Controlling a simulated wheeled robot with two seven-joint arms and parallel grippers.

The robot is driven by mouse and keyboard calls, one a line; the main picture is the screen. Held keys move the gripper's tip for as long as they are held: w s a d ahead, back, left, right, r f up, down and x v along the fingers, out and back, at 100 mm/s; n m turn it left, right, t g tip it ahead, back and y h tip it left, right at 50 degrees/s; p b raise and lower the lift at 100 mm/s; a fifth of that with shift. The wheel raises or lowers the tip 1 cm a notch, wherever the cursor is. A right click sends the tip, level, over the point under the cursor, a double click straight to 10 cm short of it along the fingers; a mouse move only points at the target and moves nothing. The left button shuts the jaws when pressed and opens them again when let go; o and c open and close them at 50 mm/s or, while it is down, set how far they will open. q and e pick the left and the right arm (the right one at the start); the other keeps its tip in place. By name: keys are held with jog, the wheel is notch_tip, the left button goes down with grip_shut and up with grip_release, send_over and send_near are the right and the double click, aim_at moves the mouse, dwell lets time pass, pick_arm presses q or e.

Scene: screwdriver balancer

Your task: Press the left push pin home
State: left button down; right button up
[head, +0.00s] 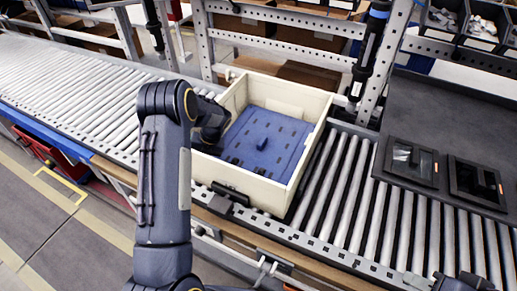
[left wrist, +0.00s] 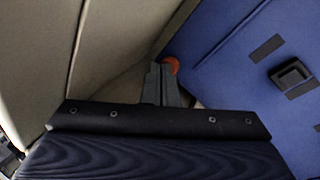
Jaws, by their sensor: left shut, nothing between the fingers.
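A cream crate (head: 308,144) on the conveyor holds a blue panel (head: 286,123) with dark slots and a small raised blue knob. My left arm reaches into the crate's left side and hides that gripper's fingers in the head view. In the left wrist view my left gripper (left wrist: 164,72) is shut and empty, its tips low in a corner between the cream wall and the blue panel. An orange-red round piece, seemingly the left push pin (left wrist: 173,64), shows right at the fingertips, partly covered; contact is unclear. My right gripper (head: 440,280) is cut off at the bottom right edge.
A dark shelf (head: 435,108) at the right carries two black trays (head: 412,162) (head: 477,184). A hanging tool (head: 370,50) is behind the crate. Bare rollers (head: 350,190) lie right of the crate. A black clamp-like part (head: 230,193) sits at its front wall.

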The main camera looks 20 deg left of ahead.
pick_arm(q)
jog(key=shift+f+b, duration=0.3)
jog(key=shift+f, duration=0.15)
dwell(0.8)
jog(key=shift+r, duration=0.1)
jog(key=shift+r+p, duration=2)
jog(key=shift+r, duration=0.5)
notch_tip(320, 180, up, 13)
jog(key=p, duration=0.3)
